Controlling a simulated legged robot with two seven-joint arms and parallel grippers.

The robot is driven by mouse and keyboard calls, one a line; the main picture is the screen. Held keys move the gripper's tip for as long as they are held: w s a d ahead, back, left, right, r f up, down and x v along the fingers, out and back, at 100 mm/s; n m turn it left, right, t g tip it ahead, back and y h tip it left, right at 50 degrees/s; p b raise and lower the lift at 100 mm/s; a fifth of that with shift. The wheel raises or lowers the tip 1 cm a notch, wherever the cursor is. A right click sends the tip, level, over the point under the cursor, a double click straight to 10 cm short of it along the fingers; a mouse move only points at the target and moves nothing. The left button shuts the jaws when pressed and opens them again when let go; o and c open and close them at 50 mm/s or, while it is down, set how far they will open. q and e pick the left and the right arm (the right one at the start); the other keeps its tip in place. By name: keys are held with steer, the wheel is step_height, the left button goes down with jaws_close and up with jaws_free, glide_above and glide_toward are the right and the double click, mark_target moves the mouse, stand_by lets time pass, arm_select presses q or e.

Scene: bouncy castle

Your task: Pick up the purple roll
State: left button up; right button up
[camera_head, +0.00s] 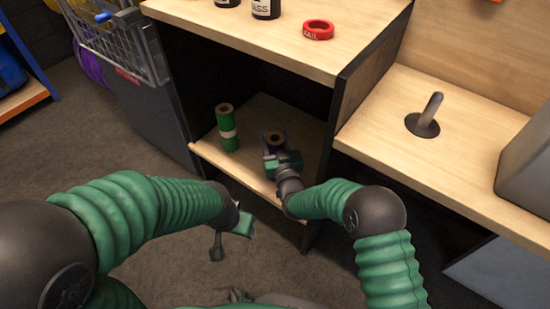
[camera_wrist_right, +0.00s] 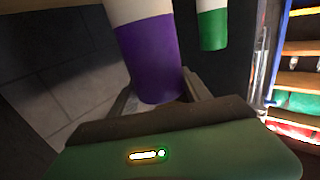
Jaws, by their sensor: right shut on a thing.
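The purple roll (camera_head: 276,138) stands upright on the lower shelf of the wooden unit, mostly hidden behind my right gripper in the head view. Its brown core shows at the top. My right gripper (camera_head: 275,155) is shut on it. In the right wrist view the purple roll (camera_wrist_right: 148,55), with a pale band, sits between the two fingers (camera_wrist_right: 160,97). I cannot tell whether its base touches the shelf. My left gripper (camera_head: 231,236) hangs over the floor in front of the unit, away from the roll; its fingers are unclear.
A green roll (camera_head: 227,132) stands to the left on the same shelf (camera_head: 256,178). Dark containers (camera_head: 266,8) and a red ring (camera_head: 318,30) are on the top above. A side panel (camera_head: 340,118) bounds the shelf on the right. A wire basket (camera_head: 118,45) is at the left.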

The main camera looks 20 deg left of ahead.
jaws_close()
steer(key=shift+r, duration=0.1)
